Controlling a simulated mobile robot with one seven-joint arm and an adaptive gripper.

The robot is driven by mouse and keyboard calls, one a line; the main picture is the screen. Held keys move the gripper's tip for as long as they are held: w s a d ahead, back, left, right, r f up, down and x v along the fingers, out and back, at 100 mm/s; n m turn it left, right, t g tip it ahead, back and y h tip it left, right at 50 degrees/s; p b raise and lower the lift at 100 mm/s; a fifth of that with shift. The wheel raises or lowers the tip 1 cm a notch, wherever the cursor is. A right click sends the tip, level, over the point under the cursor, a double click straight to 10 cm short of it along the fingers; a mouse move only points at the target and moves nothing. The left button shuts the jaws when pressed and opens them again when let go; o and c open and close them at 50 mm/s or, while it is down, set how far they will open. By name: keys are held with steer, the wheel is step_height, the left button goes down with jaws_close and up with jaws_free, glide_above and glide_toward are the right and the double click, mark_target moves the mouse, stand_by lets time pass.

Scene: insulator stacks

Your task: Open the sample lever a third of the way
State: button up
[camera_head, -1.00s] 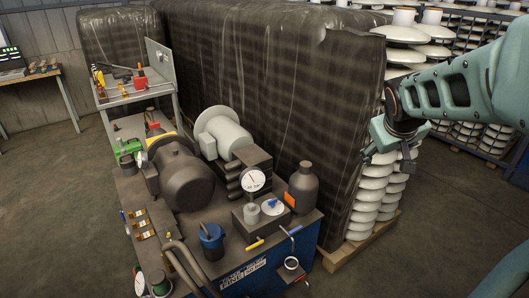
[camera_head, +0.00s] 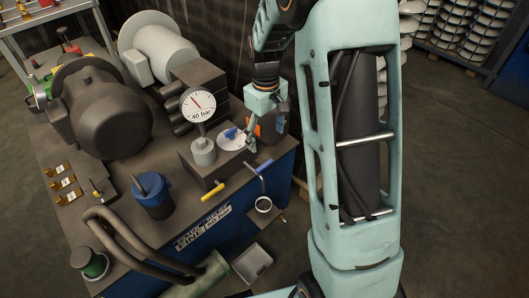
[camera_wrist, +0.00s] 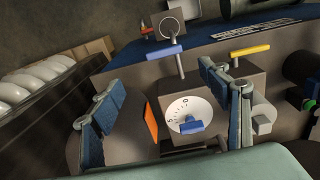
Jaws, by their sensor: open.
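A white dial with a blue knob (camera_wrist: 191,127) sits on the block's top, between my fingers in that view. My gripper (camera_head: 262,138) is open and empty above the dial area, apart from the blue lever. No label naming the sample lever is legible.
A gauge (camera_head: 198,104) marked 40 bar stands behind the block. A blue pot (camera_head: 152,194) and bent hoses (camera_head: 140,243) are at left.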

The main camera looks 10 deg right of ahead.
mark_target(266, 166)
steer(key=f+b, duration=0.1)
steer(key=f, duration=0.2)
steer(key=f+b, duration=0.1)
steer(key=f, duration=0.7)
steer(key=shift+a+f+b, duration=0.25)
steer(key=shift+b, duration=0.15)
steer(key=shift+c, duration=0.3)
steer(key=c, duration=1.1)
steer(key=m, duration=0.1)
steer(key=m+p, duration=0.1)
steer(key=shift+s+d+r+m, duration=0.1)
steer(key=shift+s+m, duration=0.2)
steer(key=shift+s+m+p, duration=0.2)
steer(key=shift+m+p, duration=0.25)
steer(key=shift+m, duration=0.75)
